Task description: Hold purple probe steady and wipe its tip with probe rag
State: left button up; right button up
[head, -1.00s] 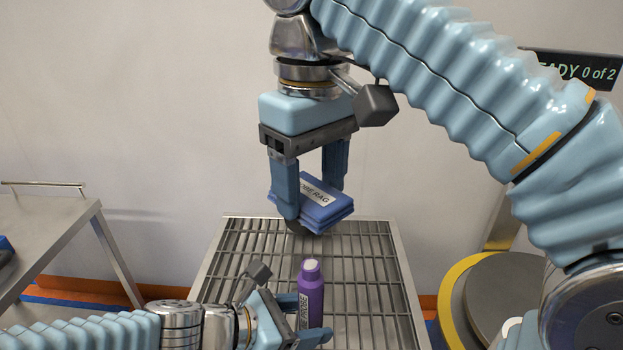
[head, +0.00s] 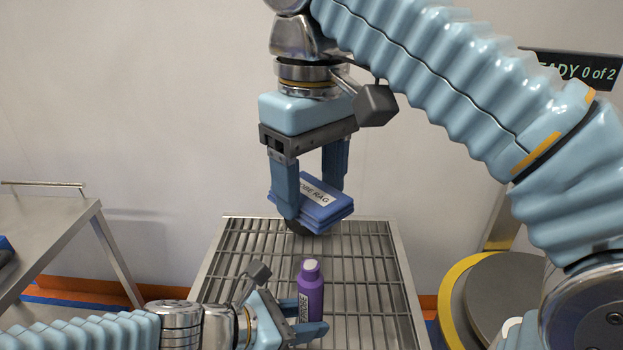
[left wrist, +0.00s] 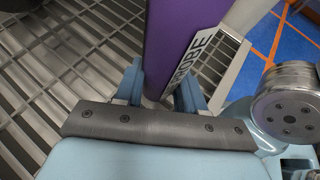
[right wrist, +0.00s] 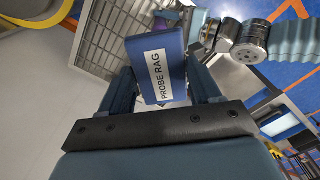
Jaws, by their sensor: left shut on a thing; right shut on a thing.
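The purple probe (head: 311,290) stands upright with its pale tip (head: 310,265) at the top. My left gripper (head: 311,318) is shut around its body from the left. In the left wrist view the probe (left wrist: 182,40) rises between the fingers, with a white label reading PROBE beside it. My right gripper (head: 315,200) points down and is shut on the blue probe rag (head: 325,205), a folded block labelled PROBE RAG. The rag is above the probe tip in the head picture, apart from it. The right wrist view shows the rag (right wrist: 157,68) between the fingers.
A metal grated table (head: 240,245) lies below both grippers. A steel cart (head: 50,235) stands at the left. A round grey platform with a yellow rim (head: 455,270) is at the right. A display (head: 580,70) reads "0 of 2" on the wall, partly hidden by my right arm.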

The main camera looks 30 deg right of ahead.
jog(key=shift+f, duration=0.1)
dwell(0.5)
send_over(309, 268)
jog(key=d, duration=0.2)
jog(key=shift+a+f, duration=0.15)
jog(key=shift+f, duration=3.5)
pick_arm(q)
jog(key=shift+o, duration=1.4)
grip_shut()
pick_arm(e)
jog(key=shift+f, duration=1.25)
jog(key=shift+a, duration=0.1)
jog(key=shift+a, duration=0.7)
